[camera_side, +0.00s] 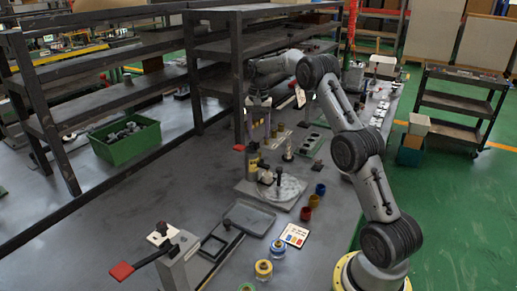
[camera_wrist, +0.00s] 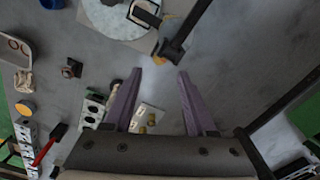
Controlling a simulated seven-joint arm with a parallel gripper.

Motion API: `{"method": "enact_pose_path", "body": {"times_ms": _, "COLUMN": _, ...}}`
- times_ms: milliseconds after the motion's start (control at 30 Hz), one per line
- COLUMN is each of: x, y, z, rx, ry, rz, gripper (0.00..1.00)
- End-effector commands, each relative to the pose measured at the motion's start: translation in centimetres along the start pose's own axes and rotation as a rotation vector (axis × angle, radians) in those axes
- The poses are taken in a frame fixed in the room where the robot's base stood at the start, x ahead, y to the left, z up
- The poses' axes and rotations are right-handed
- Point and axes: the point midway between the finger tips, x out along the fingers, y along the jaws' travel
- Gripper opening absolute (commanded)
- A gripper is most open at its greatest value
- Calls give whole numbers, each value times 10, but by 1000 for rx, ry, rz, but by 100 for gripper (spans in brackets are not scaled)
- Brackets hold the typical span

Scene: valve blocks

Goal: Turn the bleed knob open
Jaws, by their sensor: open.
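My gripper (camera_side: 259,130) points down over the work table. Its two purple fingers are apart with nothing between them; they also show in the wrist view (camera_wrist: 160,73). Just below it in the side view stands a valve assembly (camera_side: 253,160) with a yellowish body, by a grey base with a round plate (camera_side: 284,189). In the wrist view a dark bar (camera_wrist: 181,38) and a small yellow-orange part (camera_wrist: 159,60) lie just beyond the fingertips. A pale plate with small brass-coloured knobs (camera_wrist: 150,121) shows between the fingers, lower down. I cannot tell which part is the bleed knob.
A dark shelf rack (camera_side: 238,85) stands behind my gripper. A green crate (camera_side: 125,145) stands left; table between is clear.

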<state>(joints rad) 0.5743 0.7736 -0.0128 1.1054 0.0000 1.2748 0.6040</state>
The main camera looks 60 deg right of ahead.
Motion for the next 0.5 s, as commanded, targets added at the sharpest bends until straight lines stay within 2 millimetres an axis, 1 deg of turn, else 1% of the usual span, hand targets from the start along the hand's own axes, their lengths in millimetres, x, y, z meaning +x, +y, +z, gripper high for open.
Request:
{"method": "enact_pose_path", "body": {"times_ms": 33, "x": 12, "y": 1, "z": 1, "rx": 0, "ry": -5, "rz": 3, "gripper": 56}}
{"method": "enact_pose_path", "body": {"times_ms": 200, "x": 41, "y": 0, "z": 1, "rx": 0, "ry": -3, "rz": 2, "gripper": 56}}
{"method": "enact_pose_path", "body": {"times_ms": 333, "x": 56, "y": 0, "z": 1, "rx": -1, "ry": -2, "rz": 2, "gripper": 56}}
{"method": "enact_pose_path", "body": {"times_ms": 500, "x": 66, "y": 0, "z": 1, "rx": -1, "ry": -1, "rz": 1, "gripper": 56}}
